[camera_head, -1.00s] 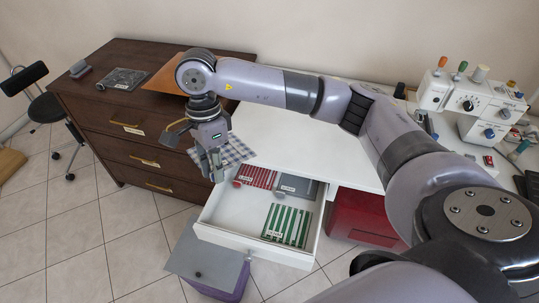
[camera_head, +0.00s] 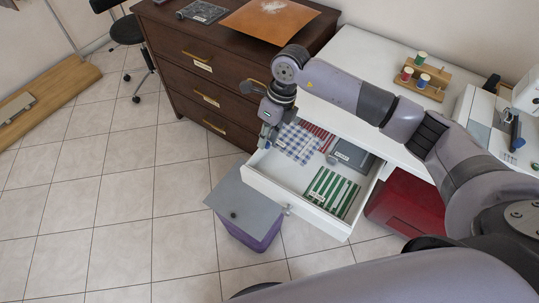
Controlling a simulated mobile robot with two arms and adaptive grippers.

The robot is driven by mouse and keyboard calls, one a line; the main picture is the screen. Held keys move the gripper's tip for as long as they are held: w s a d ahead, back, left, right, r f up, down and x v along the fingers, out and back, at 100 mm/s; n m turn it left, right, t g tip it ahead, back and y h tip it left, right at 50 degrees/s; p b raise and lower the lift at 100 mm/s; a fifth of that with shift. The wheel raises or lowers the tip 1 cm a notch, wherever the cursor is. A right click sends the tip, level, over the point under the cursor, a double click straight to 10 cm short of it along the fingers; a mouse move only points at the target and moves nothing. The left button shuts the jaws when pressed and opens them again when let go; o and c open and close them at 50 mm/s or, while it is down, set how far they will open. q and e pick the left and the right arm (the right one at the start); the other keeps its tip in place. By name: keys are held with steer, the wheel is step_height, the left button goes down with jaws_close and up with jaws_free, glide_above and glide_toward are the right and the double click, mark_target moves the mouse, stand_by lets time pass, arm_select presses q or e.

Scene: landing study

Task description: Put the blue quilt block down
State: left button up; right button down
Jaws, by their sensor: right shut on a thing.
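The blue checked quilt block (camera_head: 300,141) is gripped at its left edge by my right gripper (camera_head: 266,141). It spreads flat over the back left part of the open white drawer (camera_head: 262,182); I cannot tell whether it touches the drawer's floor. It partly covers a red striped block (camera_head: 322,133) in the drawer. A green striped block (camera_head: 331,191) lies at the front right of the drawer, with a grey block (camera_head: 352,155) behind it. My right gripper is above the drawer's left wall. My left gripper is not in view.
A purple bin (camera_head: 252,232) with a grey lid (camera_head: 240,207) stands on the floor before the drawer. A brown dresser (camera_head: 190,75) stands to the left and a red box (camera_head: 405,203) to the right. The white desk (camera_head: 345,65) holds a spool rack (camera_head: 432,82).

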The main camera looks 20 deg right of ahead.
steer(key=x, duration=0.3)
steer(key=d+x, duration=0.1)
steer(key=x, duration=0.2)
steer(key=d+x, duration=0.1)
steer(key=x, duration=0.3)
steer(key=shift+d+f, duration=0.2)
steer(key=shift+f, duration=0.2)
steer(key=shift+w+f, duration=0.1)
steer(key=shift+f, duration=0.15)
steer(key=shift+f, duration=0.2)
steer(key=c, duration=1.7)
jaws_free()
steer(key=shift+r, duration=0.1)
